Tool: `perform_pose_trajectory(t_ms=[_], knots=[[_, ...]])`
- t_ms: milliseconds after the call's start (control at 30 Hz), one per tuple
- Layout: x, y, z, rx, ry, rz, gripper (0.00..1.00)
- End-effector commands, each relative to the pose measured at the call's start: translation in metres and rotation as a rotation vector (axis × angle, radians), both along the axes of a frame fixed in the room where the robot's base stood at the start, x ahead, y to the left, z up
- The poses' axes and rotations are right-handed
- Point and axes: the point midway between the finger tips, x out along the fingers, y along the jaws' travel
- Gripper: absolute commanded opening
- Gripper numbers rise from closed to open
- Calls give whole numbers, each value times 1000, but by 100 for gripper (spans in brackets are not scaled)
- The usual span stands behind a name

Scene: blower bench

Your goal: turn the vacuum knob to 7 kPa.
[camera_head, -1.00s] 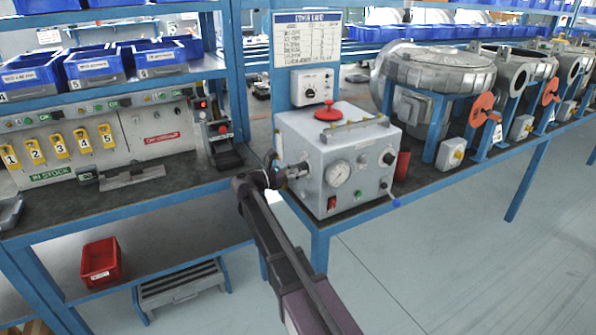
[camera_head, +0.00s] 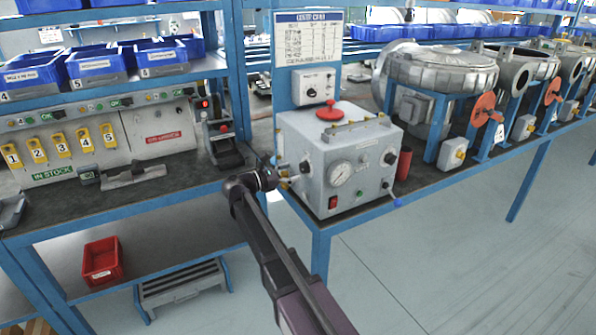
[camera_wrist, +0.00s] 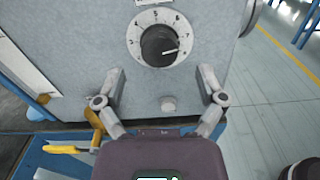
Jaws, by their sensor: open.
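The vacuum knob (camera_wrist: 159,45) is black with a white pointer line, in a round white dial (camera_wrist: 134,42) on the grey box face in the wrist view. In the head view, my gripper (camera_head: 281,174) is beside the left side of the grey box (camera_head: 318,165), and the knob is not visible there.
A red bin (camera_head: 101,261) is on the lower shelf.

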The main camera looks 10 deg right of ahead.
Motion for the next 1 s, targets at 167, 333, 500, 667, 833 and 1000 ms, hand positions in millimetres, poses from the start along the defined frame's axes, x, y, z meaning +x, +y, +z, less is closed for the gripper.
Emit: perform_pose_trajectory(t_ms=[167,333,500,667,833,1000], knots=[[-9,28,0,0,0,3,89],[-17,54,0,0,0,3,89],[-23,74,0,0,0,2,89],[-27,83,0,0,0,0,89],[-28,86,0,0,0,0,89],[-28,86,0,0,0,0,89]])
